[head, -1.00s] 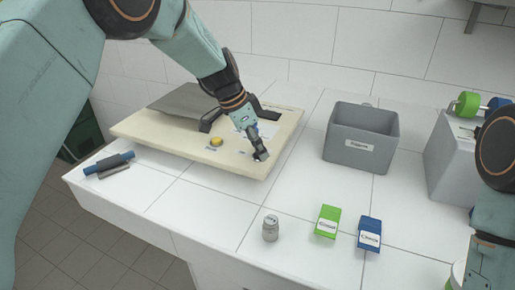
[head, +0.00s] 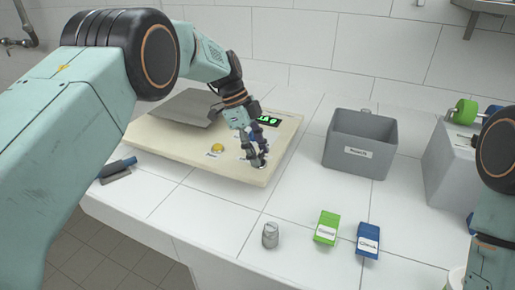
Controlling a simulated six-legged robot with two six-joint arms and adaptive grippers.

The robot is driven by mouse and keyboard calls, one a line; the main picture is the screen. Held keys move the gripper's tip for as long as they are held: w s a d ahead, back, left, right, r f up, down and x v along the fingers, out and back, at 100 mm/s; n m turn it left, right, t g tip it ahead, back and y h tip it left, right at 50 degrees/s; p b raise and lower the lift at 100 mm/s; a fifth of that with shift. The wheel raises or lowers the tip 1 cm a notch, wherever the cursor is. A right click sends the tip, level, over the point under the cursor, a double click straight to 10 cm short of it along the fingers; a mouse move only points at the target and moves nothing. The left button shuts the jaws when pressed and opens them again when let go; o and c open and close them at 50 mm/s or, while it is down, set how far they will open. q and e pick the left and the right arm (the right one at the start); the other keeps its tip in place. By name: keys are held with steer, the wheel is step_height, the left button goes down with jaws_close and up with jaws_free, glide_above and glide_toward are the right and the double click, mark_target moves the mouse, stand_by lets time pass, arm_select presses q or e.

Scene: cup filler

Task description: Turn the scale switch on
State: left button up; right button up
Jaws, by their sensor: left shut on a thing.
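The scale (head: 180,145) is a cream board with a grey plate (head: 185,106), a yellow button (head: 217,148) and a small display (head: 269,120) with lit green digits. It lies on the white tiled counter. My left gripper (head: 258,159) is over the scale's front right corner, where the switch sits. It is shut on the switch, which is mostly hidden behind the fingers.
A grey bin (head: 360,145) stands right of the scale. A small jar (head: 270,235), a green box (head: 327,227) and a blue box (head: 368,240) stand at the front. A grey machine (head: 455,165) is at the right. A blue-handled tool (head: 117,168) lies at the left.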

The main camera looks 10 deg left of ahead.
arm_select(q)
steer(key=shift+w+r, duration=0.1)
steer(key=shift+r, duration=0.05)
stand_by(0.4)
steer(key=o, duration=1.1)
steer(key=shift+o, duration=0.2)
steer(key=v, duration=1.1)
steer(key=shift+a+r, duration=0.15)
steer(key=shift+r, duration=0.25)
